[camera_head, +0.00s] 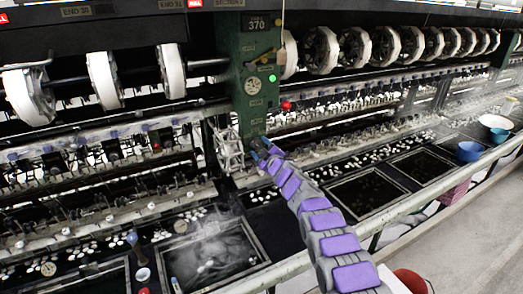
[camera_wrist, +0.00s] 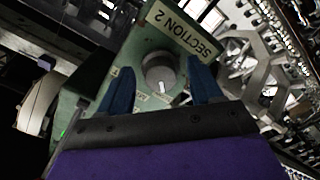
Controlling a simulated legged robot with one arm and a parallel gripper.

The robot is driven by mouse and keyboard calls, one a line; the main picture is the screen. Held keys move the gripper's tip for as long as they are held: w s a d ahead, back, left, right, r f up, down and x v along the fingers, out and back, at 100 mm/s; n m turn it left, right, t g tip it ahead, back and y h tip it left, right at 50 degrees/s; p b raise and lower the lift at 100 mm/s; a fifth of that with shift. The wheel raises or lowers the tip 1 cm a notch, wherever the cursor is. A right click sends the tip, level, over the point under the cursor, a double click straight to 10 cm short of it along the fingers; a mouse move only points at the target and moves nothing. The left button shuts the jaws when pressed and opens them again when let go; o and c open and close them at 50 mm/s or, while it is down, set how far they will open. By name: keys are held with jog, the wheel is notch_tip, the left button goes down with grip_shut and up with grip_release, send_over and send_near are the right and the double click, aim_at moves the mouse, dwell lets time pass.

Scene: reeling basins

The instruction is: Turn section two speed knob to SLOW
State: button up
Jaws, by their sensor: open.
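The section two speed knob (camera_wrist: 159,68) is a round grey knob on a green panel in the wrist view, with a small white mark on its lower side. A "SECTION 2" sign (camera_wrist: 183,28) shows upside down above it. Small labels around the knob are too blurred to read surely. My gripper (camera_wrist: 160,84) is open, its dark blue fingers on either side of the knob's lower part, with gaps visible. Whether they touch the knob cannot be told. In the head view my gripper (camera_head: 262,147) is at the lower part of the green post (camera_head: 247,70); the knob is not made out there.
The post carries a "370" display (camera_head: 257,23), a dial (camera_head: 253,85) and a green light (camera_head: 272,104). A red ball-shaped knob (camera_head: 286,106) is to its right. White reels (camera_head: 170,70) line the machine.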

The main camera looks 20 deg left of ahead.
aim_at(259, 147)
jog(key=b+v, duration=0.2)
jog(key=shift+s+d+b, duration=0.2)
jog(key=shift+d+b, duration=0.1)
jog(key=shift+b, duration=0.05)
jog(key=shift+s+d+b, duration=0.3)
jog(key=shift+s+d, duration=0.15)
jog(key=shift+s, duration=0.1)
jog(key=b+v, duration=0.2)
jog(key=v, duration=1.1)
